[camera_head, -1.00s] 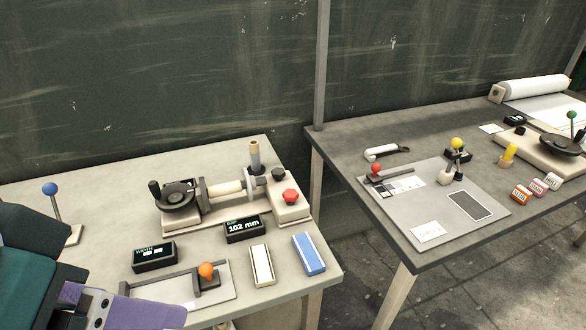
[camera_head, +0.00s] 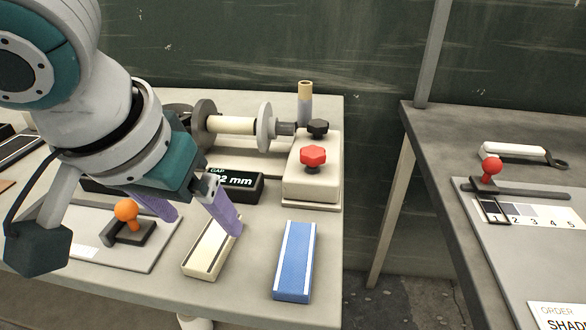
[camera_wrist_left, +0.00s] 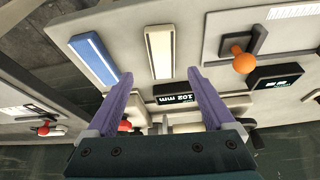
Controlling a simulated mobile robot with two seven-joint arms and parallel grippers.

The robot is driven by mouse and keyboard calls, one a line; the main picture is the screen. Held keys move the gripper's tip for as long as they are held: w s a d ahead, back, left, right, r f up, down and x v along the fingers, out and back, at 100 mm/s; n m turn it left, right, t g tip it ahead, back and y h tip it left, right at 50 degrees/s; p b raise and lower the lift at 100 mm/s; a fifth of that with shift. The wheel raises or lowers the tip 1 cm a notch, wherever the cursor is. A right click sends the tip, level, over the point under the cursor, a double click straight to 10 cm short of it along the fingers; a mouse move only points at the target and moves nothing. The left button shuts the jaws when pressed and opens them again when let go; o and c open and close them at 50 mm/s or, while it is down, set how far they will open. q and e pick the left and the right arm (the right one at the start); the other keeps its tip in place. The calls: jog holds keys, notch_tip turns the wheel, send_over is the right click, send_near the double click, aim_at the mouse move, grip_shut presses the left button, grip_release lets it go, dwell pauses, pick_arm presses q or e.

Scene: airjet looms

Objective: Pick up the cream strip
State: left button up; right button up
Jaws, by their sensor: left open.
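The cream strip (camera_head: 207,257) is a cream bar with a dark-edged pale line along it. It lies on the left table, left of the blue strip (camera_head: 294,262). My left gripper (camera_head: 195,212) is open above the far end of the cream strip, and one purple finger overlaps that end in the head view. In the left wrist view the cream strip (camera_wrist_left: 159,50) lies beyond the two open fingertips (camera_wrist_left: 160,78), about midway between them. Nothing is between the fingers. My right gripper is not in view.
A lever with an orange knob (camera_head: 126,210) stands left of the cream strip. Behind are a gap display (camera_head: 238,184) and a spool fixture with a red knob (camera_head: 313,156). A second table (camera_head: 430,160) stands at the right across a gap.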

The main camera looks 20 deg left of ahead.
aim_at(212, 239)
pick_arm(q)
jog(key=b+x, duration=0.1)
jog(key=x, duration=0.4)
jog(key=shift+s+a+f+b, duration=0.15)
jog(key=shift+a+f+b, duration=0.05)
jog(key=shift+f+b, duration=0.15)
jog(key=shift+f, duration=0.15)
jog(key=shift+f, duration=0.15)
grip_shut()
dwell(0.5)
